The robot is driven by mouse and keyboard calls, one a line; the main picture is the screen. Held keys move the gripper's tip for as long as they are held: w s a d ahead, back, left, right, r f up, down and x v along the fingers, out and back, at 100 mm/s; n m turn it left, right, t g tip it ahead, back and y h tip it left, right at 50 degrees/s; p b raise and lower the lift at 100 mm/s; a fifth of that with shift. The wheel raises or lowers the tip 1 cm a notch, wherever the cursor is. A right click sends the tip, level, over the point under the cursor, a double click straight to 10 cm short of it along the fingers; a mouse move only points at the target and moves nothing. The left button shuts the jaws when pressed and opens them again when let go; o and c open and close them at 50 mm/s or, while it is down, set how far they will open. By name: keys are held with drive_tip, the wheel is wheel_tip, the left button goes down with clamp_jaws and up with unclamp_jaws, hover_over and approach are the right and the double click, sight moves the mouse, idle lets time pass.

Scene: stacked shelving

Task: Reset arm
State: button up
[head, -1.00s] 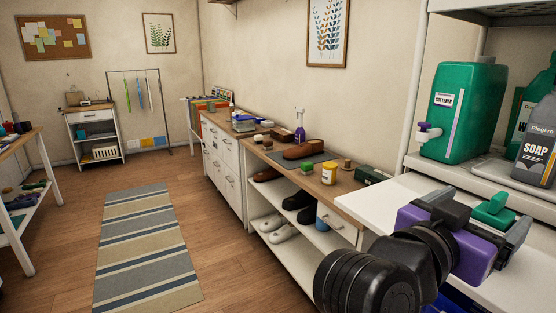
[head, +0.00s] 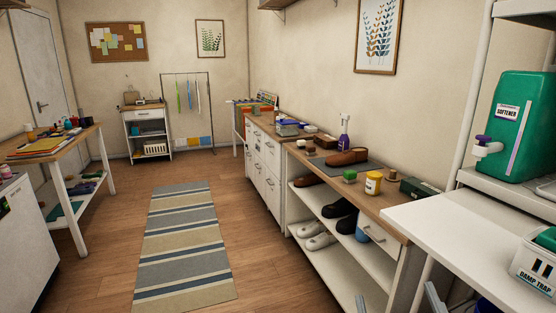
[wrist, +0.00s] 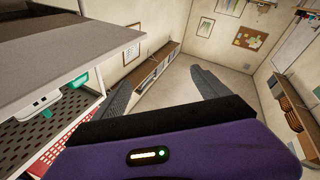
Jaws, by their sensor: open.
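In the wrist view my gripper (wrist: 163,86) has its two grey fingers spread wide apart, with nothing between them. Its purple body with a small lit indicator fills the bottom of that view. In the head view two grey tips, apparently its fingers (head: 397,299), show low at the bottom edge, below the white shelf board; the rest of the arm is out of view. A white damp trap box (head: 535,272) with a green top stands on the white shelf board (head: 450,225) at the right, apart from the gripper.
A green softener jug (head: 525,125) stands on the shelving at right. A low bench (head: 400,208) holds shoes, a yellow jar (head: 373,183) and a purple spray bottle (head: 344,130). The floor around the striped rug (head: 183,235) is clear. A worktable (head: 60,140) stands at left.

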drive_tip(key=s+f+g+y, duration=0.1)
drive_tip(key=s+f+y, duration=0.1)
drive_tip(key=s+f, duration=0.5)
drive_tip(key=s, duration=0.3)
drive_tip(key=shift+s+a+f, duration=0.35)
drive_tip(key=shift+s+a, duration=0.05)
drive_tip(key=s+d+f+m+g, duration=0.1)
drive_tip(key=s+f, duration=0.2)
drive_tip(key=s, duration=0.3)
drive_tip(key=s+d+f+m+g, duration=0.1)
drive_tip(key=s+f+g, duration=0.1)
drive_tip(key=s, duration=0.5)
drive_tip(key=s+d+f+m+g+h, duration=0.1)
drive_tip(key=s+f+g, duration=0.1)
drive_tip(key=s+f, duration=0.2)
drive_tip(key=shift+s+f+m, duration=0.15)
drive_tip(key=shift+s+m, duration=0.15)
drive_tip(key=shift+s, duration=1.15)
drive_tip(key=shift+c, duration=0.3)
